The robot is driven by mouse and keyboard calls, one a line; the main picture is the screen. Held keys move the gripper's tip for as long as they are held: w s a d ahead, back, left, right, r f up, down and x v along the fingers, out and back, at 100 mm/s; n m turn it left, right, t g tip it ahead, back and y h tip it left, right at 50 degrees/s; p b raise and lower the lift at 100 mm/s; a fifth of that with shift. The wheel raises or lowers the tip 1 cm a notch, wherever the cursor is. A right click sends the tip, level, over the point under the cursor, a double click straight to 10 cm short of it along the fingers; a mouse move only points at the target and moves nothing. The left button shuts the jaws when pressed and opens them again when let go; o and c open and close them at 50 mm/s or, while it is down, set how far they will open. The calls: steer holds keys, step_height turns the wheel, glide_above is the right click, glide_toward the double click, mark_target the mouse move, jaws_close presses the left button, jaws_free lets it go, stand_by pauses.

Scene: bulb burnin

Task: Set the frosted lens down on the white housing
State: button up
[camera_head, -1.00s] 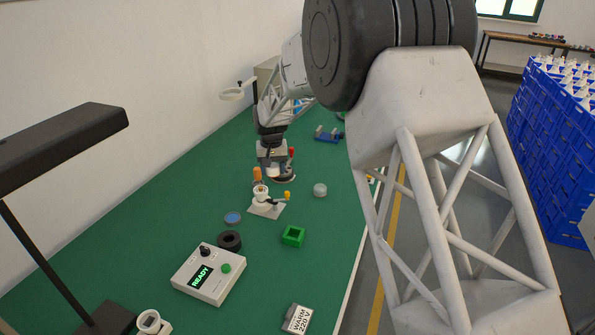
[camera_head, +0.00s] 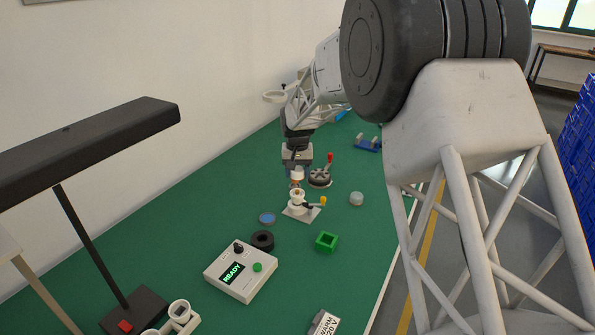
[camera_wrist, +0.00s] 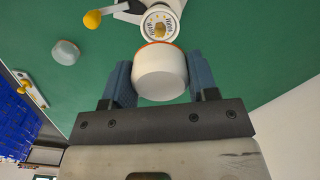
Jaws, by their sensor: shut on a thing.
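A frosted, dome-like lens (camera_head: 356,198) sits alone on the green table, right of a small white fixture (camera_head: 301,208). It also shows in the wrist view (camera_wrist: 64,52). My gripper (camera_wrist: 159,80) is shut on a white cylinder with an orange rim (camera_wrist: 160,75), one finger on each side. I cannot tell for sure whether this cylinder is the white housing. In the head view my gripper (camera_head: 297,166) is above the fixture, with the cylinder small below it. The fixture has a yellow-knobbed lever and a round, lettered face (camera_wrist: 160,24); contact with the cylinder is unclear.
A green square holder (camera_head: 327,242), a black ring (camera_head: 262,240), a blue disc (camera_head: 267,218) and a control box reading READY (camera_head: 240,271) lie nearer. A red-knobbed device (camera_head: 320,178) stands behind the fixture. A black lamp (camera_head: 90,135) overhangs the left.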

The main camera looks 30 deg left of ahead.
mark_target(297, 190)
steer(key=shift+f, duration=2.8)
steer(key=shift+f, duration=0.55)
stand_by(0.7)
steer(key=o, duration=1)
steer(key=shift+c, duration=0.2)
steer(key=shift+r, duration=0.1)
steer(key=shift+r, duration=3.8)
